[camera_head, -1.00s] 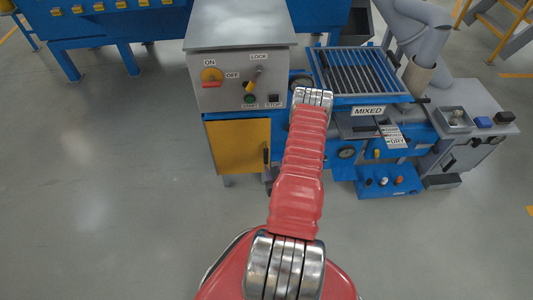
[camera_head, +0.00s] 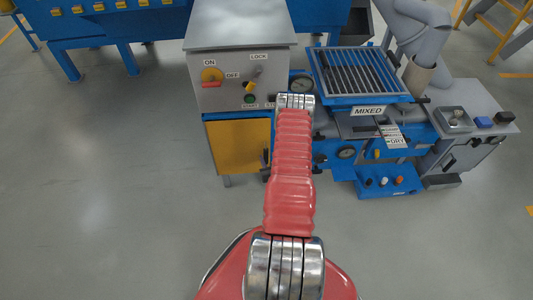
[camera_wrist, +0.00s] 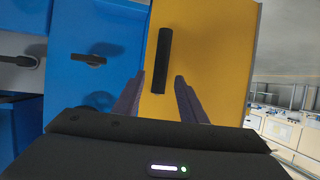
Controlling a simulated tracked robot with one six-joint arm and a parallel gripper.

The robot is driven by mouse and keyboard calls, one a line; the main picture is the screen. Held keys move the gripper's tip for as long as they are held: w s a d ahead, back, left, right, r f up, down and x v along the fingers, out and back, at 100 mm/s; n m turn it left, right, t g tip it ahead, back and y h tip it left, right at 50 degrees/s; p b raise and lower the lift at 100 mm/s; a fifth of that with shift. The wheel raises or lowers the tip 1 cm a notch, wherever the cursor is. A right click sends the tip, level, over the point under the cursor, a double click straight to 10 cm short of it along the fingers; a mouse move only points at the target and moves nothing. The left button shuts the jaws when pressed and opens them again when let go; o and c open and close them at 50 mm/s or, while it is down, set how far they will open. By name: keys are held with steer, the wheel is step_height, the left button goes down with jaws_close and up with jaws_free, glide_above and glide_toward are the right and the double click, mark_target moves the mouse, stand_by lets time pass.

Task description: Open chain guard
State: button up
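The chain guard appears to be the yellow panel (camera_head: 240,147) on the front of the blue and grey control cabinet. It looks shut, flush with the cabinet front. It fills the middle of the wrist view (camera_wrist: 215,45), with an upright black bar handle (camera_wrist: 163,50) near its left edge. My gripper (camera_wrist: 158,78) is open and empty, its two dark fingers on either side of the handle's lower end in the picture. I cannot tell how far the handle lies beyond the fingertips. In the head view my red arm hides the gripper and most of the handle.
Above the panel is the grey control box (camera_head: 238,70) with switches and buttons. A dark latch (camera_wrist: 90,59) sits left of the panel. Floor at left is clear.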

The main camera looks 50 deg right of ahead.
mark_target(267, 155)
steer(key=shift+x, duration=2.4)
steer(key=shift+c, duration=0.7)
jaws_close()
steer(key=shift+d, duration=0.2)
steer(key=shift+s+a, duration=0.1)
steer(key=shift+a, duration=0.05)
